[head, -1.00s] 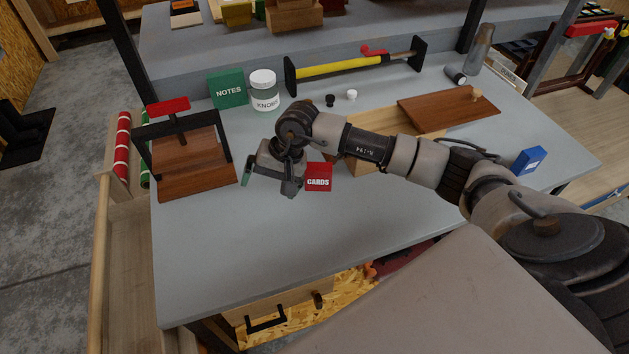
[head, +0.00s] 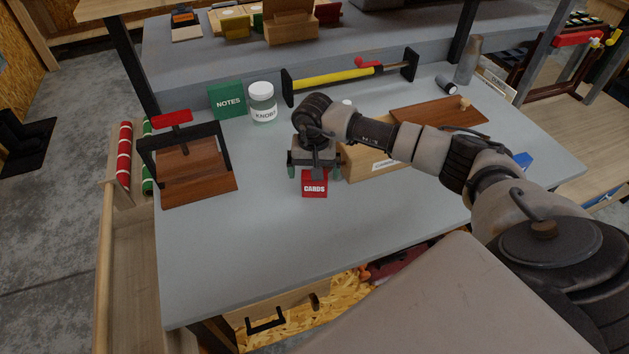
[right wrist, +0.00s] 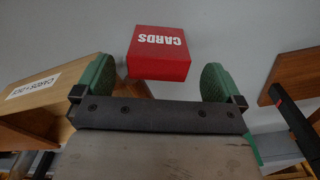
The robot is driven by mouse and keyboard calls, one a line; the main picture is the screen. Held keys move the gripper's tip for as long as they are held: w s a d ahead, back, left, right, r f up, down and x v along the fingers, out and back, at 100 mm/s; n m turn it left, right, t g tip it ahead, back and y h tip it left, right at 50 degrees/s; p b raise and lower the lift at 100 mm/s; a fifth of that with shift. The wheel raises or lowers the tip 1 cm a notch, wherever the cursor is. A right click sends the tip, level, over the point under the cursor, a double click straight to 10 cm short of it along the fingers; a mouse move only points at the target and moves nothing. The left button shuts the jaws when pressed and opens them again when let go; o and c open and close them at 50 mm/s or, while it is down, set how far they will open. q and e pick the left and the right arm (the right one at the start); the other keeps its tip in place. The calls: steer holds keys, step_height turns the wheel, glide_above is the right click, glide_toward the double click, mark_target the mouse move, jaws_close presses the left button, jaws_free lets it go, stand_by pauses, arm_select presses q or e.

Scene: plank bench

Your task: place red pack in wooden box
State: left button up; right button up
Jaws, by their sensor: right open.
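The red pack (head: 314,188), lettered CARDS, stands on the grey bench top in the head view. My right gripper (head: 315,172) is above and just behind it, open, with green pads. In the right wrist view the red pack (right wrist: 158,53) lies between and slightly beyond the two pads of the open gripper (right wrist: 158,84), with gaps at both sides. The wooden box (head: 360,170) with a white label stands right of the pack, partly hidden by my right arm. The box also shows at the left of the right wrist view (right wrist: 55,105). My left gripper is not in view.
A brown wooden lid (head: 435,112) with a knob lies behind the box. A green NOTES box (head: 227,101), a KNOBS jar (head: 263,103) and a yellow clamp (head: 345,77) stand at the back. A wooden press (head: 190,170) is at left. The front bench is clear.

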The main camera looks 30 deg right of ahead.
mark_target(315, 184)
step_height(315, 184, down, 3)
steer(key=shift+f, duration=0.15)
steer(key=shift+c, duration=0.2)
steer(key=c, duration=1.1)
steer(key=shift+o, duration=0.2)
steer(key=shift+d, duration=0.1)
